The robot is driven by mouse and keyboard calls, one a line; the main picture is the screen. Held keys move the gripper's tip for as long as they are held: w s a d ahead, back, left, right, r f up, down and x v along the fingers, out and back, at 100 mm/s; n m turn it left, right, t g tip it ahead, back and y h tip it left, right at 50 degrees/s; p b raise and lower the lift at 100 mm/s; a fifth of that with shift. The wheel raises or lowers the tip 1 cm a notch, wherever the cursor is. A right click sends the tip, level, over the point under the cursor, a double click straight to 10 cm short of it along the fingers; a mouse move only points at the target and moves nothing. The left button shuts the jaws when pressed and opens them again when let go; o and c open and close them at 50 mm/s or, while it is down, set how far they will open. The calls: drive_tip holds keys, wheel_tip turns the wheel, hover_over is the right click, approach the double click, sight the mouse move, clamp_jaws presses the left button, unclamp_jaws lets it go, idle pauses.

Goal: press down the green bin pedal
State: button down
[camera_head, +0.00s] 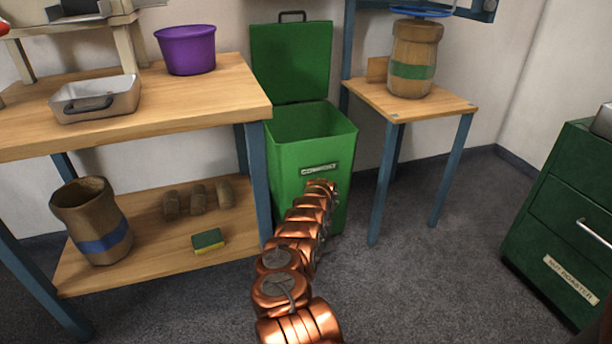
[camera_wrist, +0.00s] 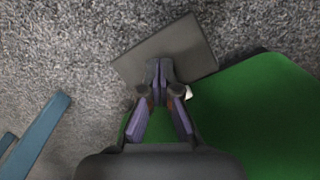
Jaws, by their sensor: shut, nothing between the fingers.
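The green bin (camera_head: 310,150) stands between the workbench and a small table. Its lid (camera_head: 291,62) is raised upright at the back, and the bin is open. In the wrist view the bin's green side (camera_wrist: 260,115) fills the lower right. The pedal, a flat dark grey plate (camera_wrist: 192,44), juts out from the bin over the carpet. My gripper (camera_wrist: 160,70) is shut and empty, with its fingertips over the pedal's near part; they look to be against it. In the head view my arm hides the pedal and the gripper.
The wooden workbench (camera_head: 215,98) at left holds a purple tub (camera_head: 186,50) and a metal tray (camera_head: 96,99). A small table (camera_head: 440,105) with a sack (camera_head: 414,60) stands right of the bin. A green cabinet (camera_head: 565,210) is far right. Carpet is clear between them.

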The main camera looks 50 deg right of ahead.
drive_tip(key=shift+r, duration=0.15)
wheel_tip(320, 180, up, 9)
drive_tip(key=p, duration=0.5)
idle(0.7)
idle(0.4)
